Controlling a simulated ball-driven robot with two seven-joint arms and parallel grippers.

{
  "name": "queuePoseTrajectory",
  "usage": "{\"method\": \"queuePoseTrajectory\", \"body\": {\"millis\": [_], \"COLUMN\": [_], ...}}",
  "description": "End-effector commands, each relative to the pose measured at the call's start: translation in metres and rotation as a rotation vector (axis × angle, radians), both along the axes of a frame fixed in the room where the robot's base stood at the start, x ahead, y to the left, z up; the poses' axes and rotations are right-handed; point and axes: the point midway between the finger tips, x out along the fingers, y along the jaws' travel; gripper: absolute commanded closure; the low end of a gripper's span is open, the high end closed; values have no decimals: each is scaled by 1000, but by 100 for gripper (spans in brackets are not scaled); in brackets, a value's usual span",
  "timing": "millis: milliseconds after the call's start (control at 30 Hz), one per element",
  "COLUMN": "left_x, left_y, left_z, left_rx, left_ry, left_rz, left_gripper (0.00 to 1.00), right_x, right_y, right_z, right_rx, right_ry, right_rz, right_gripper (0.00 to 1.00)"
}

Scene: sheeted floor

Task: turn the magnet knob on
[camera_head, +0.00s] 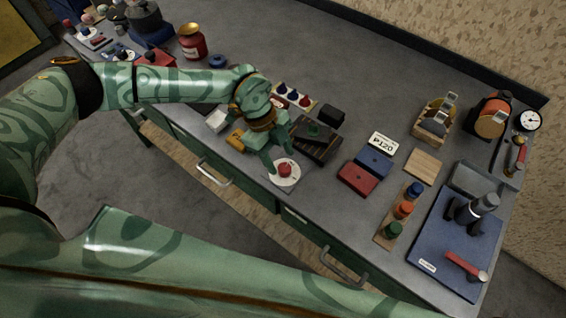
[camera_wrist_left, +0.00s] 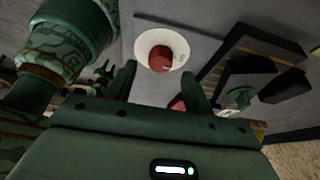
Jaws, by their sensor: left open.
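A red knob (camera_head: 285,169) sits on a round white plate (camera_head: 294,181) at the front edge of the bench. My left gripper (camera_head: 282,162) is open above and beside the knob, its fingers pointing down toward it. In the left wrist view the red knob (camera_wrist_left: 160,58) on its white disc (camera_wrist_left: 147,42) shows just beyond the tips of the left gripper (camera_wrist_left: 163,82), and I see no contact. A dark block-like device (camera_head: 318,138) stands right behind the gripper; I cannot tell whether it is the magnet. My right gripper is not in view.
A red box (camera_head: 357,179) and a blue box (camera_head: 375,162) lie right of the knob, with a P120 card (camera_head: 382,142) behind. A wooden rack (camera_head: 383,238) with coloured knobs and a blue mat (camera_head: 440,245) with tools are farther right. Grey bench top is free between the knob and the boxes.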

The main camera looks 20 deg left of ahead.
Motion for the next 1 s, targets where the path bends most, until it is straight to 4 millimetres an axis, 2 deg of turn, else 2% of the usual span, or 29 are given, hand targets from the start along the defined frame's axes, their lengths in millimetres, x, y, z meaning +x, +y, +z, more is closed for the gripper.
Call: {"method": "queuePoseTrajectory", "body": {"millis": [33, 200, 533, 567, 700, 1000], "left_x": [-1, -4, -4, -4, -4, -4], "left_y": [-3, -9, -11, -11, -11, -11], "left_z": [-10, -26, -29, -28, -28, -28], "left_rx": [1, 1, 0, 0, 0, 0], "left_ry": [2, 1, -1, -1, -1, 0], "left_rz": [0, 0, -1, -1, -1, -18], "left_gripper": [48, 48, 48, 54, 92, 93], "right_x": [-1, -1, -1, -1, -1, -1], "right_y": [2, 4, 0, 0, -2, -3], "right_z": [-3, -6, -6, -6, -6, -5], "right_rx": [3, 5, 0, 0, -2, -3], "right_ry": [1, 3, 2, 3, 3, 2], "right_rz": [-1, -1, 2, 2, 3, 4], "right_gripper": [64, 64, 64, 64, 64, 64]}}
